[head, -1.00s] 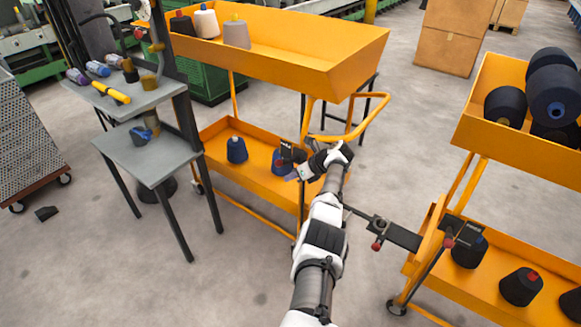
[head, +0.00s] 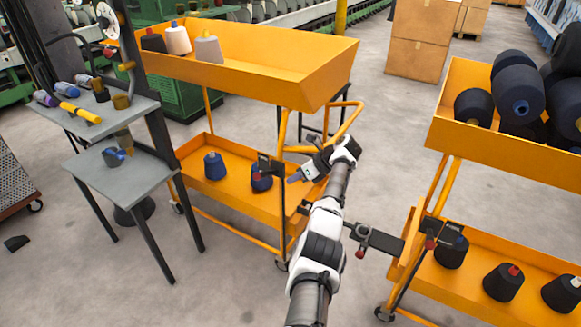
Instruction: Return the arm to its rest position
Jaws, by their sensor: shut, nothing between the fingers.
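My arm rises from the bottom centre of the head view, white and dark grey, and bends left at its wrist. My gripper (head: 294,179) points left, shut and empty, near the right end of the left orange cart's lower tray (head: 235,202). A dark blue cone with a red tip (head: 261,180) stands on that tray, left of my gripper, with a visible gap in the picture. Another blue cone (head: 214,167) stands further left on the tray.
The left cart's upper tray (head: 325,75) holds several cones above. A right orange cart (head: 500,140) carries dark cones; a black bracket (head: 377,238) lies close right of my arm. A grey side table (head: 120,165) stands left. Floor between is open.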

